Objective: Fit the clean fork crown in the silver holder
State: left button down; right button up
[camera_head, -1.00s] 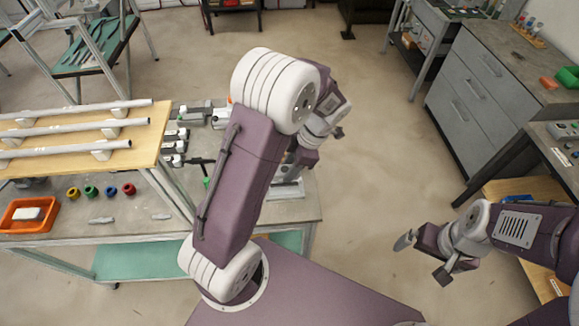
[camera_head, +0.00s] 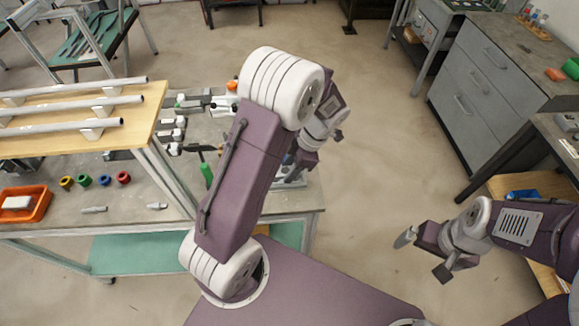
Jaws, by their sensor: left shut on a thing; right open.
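My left gripper (camera_head: 301,160) hangs over the right end of the grey workbench, beyond my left forearm. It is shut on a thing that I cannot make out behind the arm. A grey metal piece (camera_head: 291,180) shows just below it on the bench; I cannot tell whether they touch. Several grey and black metal parts (camera_head: 172,135) lie on the bench to the left of my arm. I cannot tell which is the clean fork crown or the silver holder. My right gripper (camera_head: 424,255) is open and empty over the floor at the right.
The workbench (camera_head: 130,215) bears a raised wooden rack (camera_head: 140,120) with silver tubes, an orange tray (camera_head: 38,212), several coloured rings (camera_head: 104,180) and a green-handled tool (camera_head: 207,174). A drawer cabinet (camera_head: 470,90) stands at the right. The floor between is clear.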

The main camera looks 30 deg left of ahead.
pick_arm(q)
jog(key=shift+f+b, duration=0.5)
jog(key=shift+f, duration=0.35)
jog(key=shift+s, duration=0.2)
jog(key=c, duration=0.9)
grip_release()
jog(key=shift+d+f, duration=0.1)
jog(key=shift+o, duration=0.2)
